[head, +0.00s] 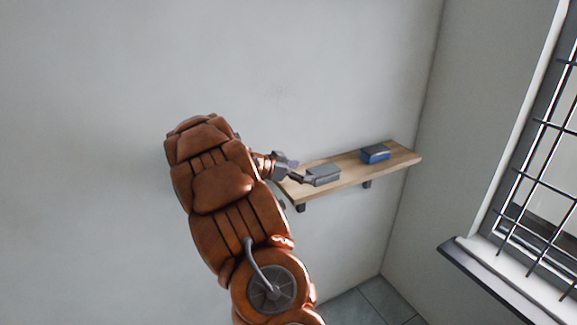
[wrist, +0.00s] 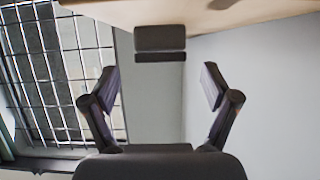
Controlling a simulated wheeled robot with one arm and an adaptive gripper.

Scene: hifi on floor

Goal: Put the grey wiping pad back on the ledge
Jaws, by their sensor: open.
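The grey wiping pad (head: 322,174) is on the wooden ledge (head: 345,170), near its front edge and toward its left end. In the wrist view the pad (wrist: 160,39) shows as a grey block with a darker strip, against the ledge (wrist: 215,18) at the top of the picture. My gripper (head: 297,173) is at the left end of the ledge, beside the pad. In the wrist view my gripper (wrist: 160,82) has its two fingers spread wide, with nothing between them. The pad lies just beyond the fingertips, centred between them and apart from them.
A blue block with a grey top (head: 375,153) sits on the ledge farther right. Dark brackets (head: 300,207) hold the ledge to the wall. A barred window (head: 545,170) with a dark sill (head: 500,285) is at the right. The ledge between the blue block and the pad is clear.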

